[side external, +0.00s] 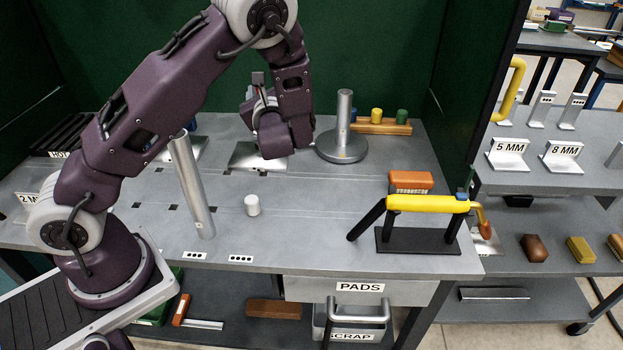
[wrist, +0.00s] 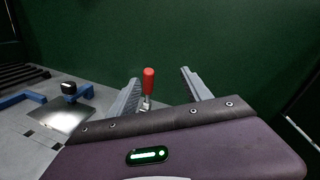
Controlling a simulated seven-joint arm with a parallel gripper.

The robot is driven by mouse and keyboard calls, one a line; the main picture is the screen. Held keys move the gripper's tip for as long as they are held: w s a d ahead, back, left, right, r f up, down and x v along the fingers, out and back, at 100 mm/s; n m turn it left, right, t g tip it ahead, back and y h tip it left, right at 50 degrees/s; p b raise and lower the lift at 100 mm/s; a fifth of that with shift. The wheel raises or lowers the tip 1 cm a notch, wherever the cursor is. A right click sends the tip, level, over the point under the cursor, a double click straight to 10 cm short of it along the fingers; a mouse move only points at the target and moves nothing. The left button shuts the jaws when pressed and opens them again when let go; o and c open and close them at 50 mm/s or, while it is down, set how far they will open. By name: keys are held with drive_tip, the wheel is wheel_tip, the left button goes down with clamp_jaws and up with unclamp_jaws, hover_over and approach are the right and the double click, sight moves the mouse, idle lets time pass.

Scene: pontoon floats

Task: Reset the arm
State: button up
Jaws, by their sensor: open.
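My gripper (side external: 260,98) is raised above the back middle of the grey bench (side external: 330,215), below my bent arm. In the wrist view its two grey fingers (wrist: 158,78) stand wide apart, facing the green wall. A red-handled clamp (wrist: 148,82) shows between them in that view, nearer the left finger. I see no contact, but its distance from the fingers is unclear. A shiny metal plate (side external: 256,158) lies on the bench beneath my wrist, which partly hides it.
A grey post on a round base (side external: 343,148) stands right of my gripper. A tilted metal tube (side external: 192,185) and a white cylinder (side external: 252,205) are nearer the front. A yellow-bodied tool (side external: 428,204) rests on a black stand at right. Green walls (side external: 370,55) enclose the back.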

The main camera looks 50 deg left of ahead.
drive_tip(key=s+d+r+n+g+h, duration=0.1)
drive_tip(key=s+d+n+g+h, duration=0.2)
drive_tip(key=s+n, duration=0.4)
drive_tip(key=s+d+r+n+g+h, duration=0.25)
drive_tip(key=s+n+g, duration=0.2)
drive_tip(key=s, duration=0.45)
drive_tip(key=s+d+r+n+t+h, duration=0.1)
drive_tip(key=s+d+n+t+h, duration=0.1)
drive_tip(key=s+d+n+h, duration=0.2)
drive_tip(key=s+d+r+n+t+h, duration=0.1)
drive_tip(key=s+d+n+h, duration=0.3)
drive_tip(key=s+d, duration=0.4)
drive_tip(key=d+h, duration=0.1)
drive_tip(key=d, duration=0.3)
drive_tip(key=shift+d+r+t, duration=0.3)
drive_tip(key=shift+t, duration=0.05)
